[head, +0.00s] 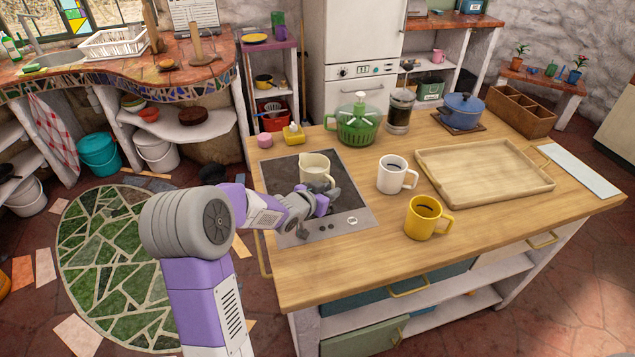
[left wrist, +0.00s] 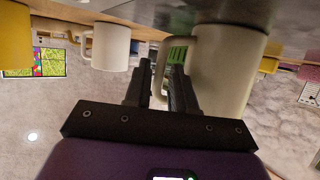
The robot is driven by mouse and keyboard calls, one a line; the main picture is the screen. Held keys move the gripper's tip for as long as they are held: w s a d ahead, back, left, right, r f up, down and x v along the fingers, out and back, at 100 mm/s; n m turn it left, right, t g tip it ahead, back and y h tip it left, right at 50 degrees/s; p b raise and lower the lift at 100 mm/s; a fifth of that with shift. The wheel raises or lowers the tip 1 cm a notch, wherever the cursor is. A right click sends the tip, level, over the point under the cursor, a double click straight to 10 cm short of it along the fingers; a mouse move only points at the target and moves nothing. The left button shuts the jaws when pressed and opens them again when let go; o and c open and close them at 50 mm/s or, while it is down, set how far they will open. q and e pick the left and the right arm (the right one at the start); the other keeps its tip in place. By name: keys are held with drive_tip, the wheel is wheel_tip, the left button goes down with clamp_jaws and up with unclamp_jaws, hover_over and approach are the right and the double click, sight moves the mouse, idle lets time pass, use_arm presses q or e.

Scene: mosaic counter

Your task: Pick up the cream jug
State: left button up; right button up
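The cream jug (head: 314,166) stands upright on the dark cooktop (head: 283,178) at the left of the counter. My left gripper (head: 328,196) is low over the cooktop, at the near side of the jug. In the left wrist view, which is upside down, the jug (left wrist: 230,75) fills the right of centre, close to the fingers. My left gripper (left wrist: 160,85) has its two dark fingers apart. Part of the jug's handle shows in the gap between them; whether they touch it is unclear. My right gripper is not in view.
A white mug (head: 391,174) and a yellow mug (head: 424,218) stand right of the cooktop. A wooden tray (head: 484,199) lies further right. A green salad spinner (head: 358,125) and a coffee press (head: 399,112) stand behind. The front right counter is clear.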

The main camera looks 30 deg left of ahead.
use_arm(q)
drive_tip(key=shift+x, duration=1.15)
clamp_jaws()
idle(0.5)
drive_tip(key=shift+r, duration=0.1)
